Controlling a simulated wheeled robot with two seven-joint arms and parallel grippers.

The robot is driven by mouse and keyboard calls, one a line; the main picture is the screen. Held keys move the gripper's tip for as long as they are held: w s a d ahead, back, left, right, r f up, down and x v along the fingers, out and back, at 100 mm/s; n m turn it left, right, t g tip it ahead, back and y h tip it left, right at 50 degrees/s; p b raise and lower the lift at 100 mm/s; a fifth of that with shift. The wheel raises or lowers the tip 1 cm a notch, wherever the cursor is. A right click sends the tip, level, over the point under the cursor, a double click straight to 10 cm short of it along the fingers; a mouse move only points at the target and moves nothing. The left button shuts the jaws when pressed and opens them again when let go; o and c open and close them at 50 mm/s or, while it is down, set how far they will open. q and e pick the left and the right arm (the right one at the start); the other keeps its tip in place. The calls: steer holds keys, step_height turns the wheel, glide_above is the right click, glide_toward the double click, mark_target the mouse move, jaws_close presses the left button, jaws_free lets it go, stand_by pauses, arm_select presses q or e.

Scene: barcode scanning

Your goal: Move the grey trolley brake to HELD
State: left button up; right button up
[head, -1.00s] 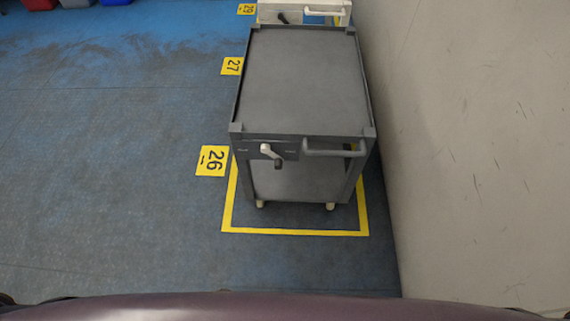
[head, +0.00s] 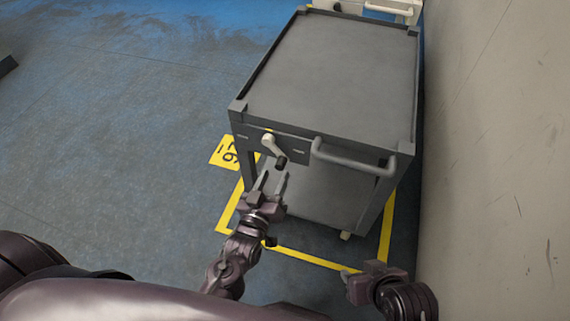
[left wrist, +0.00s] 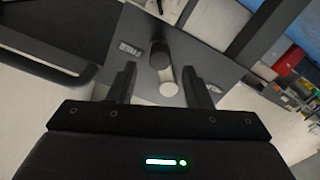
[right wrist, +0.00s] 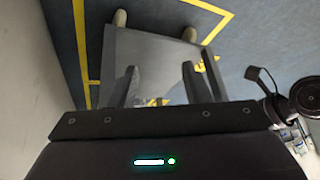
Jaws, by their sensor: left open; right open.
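The grey trolley (head: 340,75) stands in a yellow floor outline beside the wall. Its brake lever (head: 269,143) is on the front panel, pale with a dark end, slanting down to the right; labels flank it, too small to read. My left gripper (head: 272,183) is open just below and in front of the lever. In the left wrist view the lever (left wrist: 166,80) appears between the open fingers, with no clear contact. My right gripper (head: 360,271) is open, low in front of the trolley; the right wrist view shows its fingers (right wrist: 155,85) empty.
The trolley's push handle (head: 350,160) juts out right of the lever. A wall (head: 490,150) stands close on the right. A pale trolley (head: 390,8) is behind. Floor is clear to the left, with a yellow number tag (head: 222,152).

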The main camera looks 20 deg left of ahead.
mark_target(278, 168)
arm_select(q)
steer(key=w, duration=0.3)
steer(key=shift+w+b, duration=0.25)
steer(key=shift+b, duration=0.15)
steer(key=shift+w+d, duration=0.1)
steer(key=shift+w, duration=1.1)
arm_select(e)
steer(key=w+r+t, duration=0.1)
steer(key=w+a, duration=0.1)
steer(key=w+r+t+y, duration=0.1)
steer(key=shift+w+a+r+t, duration=0.3)
steer(key=shift+w+a, duration=0.05)
steer(key=shift+a, duration=0.05)
arm_select(q)
steer(key=shift+c, duration=0.4)
